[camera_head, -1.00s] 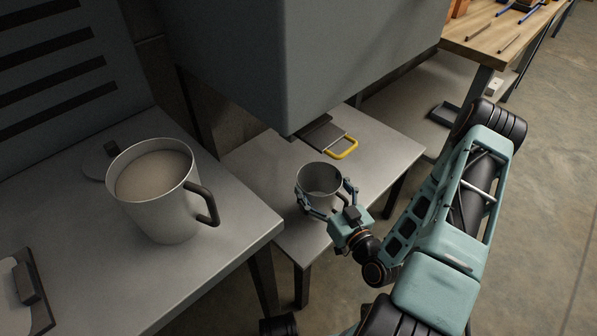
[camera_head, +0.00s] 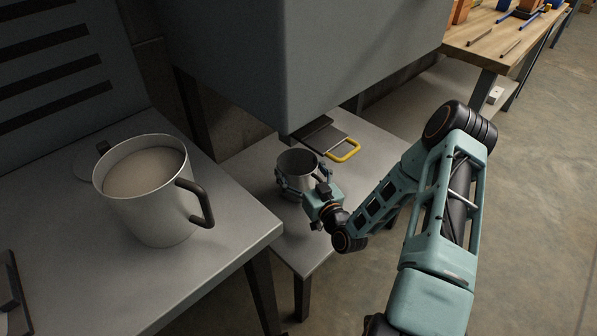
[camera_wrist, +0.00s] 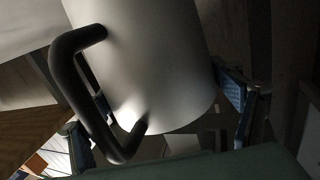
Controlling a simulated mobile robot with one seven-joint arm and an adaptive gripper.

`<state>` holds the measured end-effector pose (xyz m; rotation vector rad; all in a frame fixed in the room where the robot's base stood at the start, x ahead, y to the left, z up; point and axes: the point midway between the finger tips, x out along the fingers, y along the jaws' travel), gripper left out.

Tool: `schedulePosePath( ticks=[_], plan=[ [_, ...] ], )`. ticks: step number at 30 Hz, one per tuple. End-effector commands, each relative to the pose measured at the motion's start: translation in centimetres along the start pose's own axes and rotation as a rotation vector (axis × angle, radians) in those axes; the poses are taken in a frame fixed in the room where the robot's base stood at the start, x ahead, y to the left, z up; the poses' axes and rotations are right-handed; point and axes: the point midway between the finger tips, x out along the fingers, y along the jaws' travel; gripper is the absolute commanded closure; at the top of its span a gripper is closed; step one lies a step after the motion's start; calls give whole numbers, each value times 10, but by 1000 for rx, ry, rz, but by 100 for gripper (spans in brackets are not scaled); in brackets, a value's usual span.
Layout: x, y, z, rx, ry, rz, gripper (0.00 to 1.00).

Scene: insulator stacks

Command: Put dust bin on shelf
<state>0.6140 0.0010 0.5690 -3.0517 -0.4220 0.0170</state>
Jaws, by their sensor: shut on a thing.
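A grey metal cup-shaped bin (camera_head: 298,163) is between the fingers of my gripper (camera_head: 302,178), over the low grey table. My gripper is shut on it from the near right side. In the wrist view the bin (camera_wrist: 160,60) fills the upper middle, with a thick dark handle on its left and a blue finger on its right. The bin looks empty inside as far as the head view shows. I cannot tell whether its base touches the table. No shelf is clearly identifiable.
A larger grey mug (camera_head: 150,205) with beige contents stands on the grey table (camera_head: 235,232) at left. A big grey cabinet (camera_head: 300,60) hangs above the low table (camera_head: 300,240). A dark tray with yellow handle (camera_head: 343,151) lies beneath it. A wooden workbench (camera_head: 490,42) is at upper right.

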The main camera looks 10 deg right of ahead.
Motion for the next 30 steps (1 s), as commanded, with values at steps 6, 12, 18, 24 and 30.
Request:
schedulePosePath(
  ticks=[6, 12, 18, 24, 30],
  plan=[
    [0, 0, -1, -2, 5, -1, 72],
    [0, 0, 4, -1, 2, -1, 13],
    [0, 0, 3, -1, 2, -1, 0],
    [0, 0, 3, -1, 2, -1, 0],
    [1, 0, 0, -1, 2, -1, 0]
  ],
)
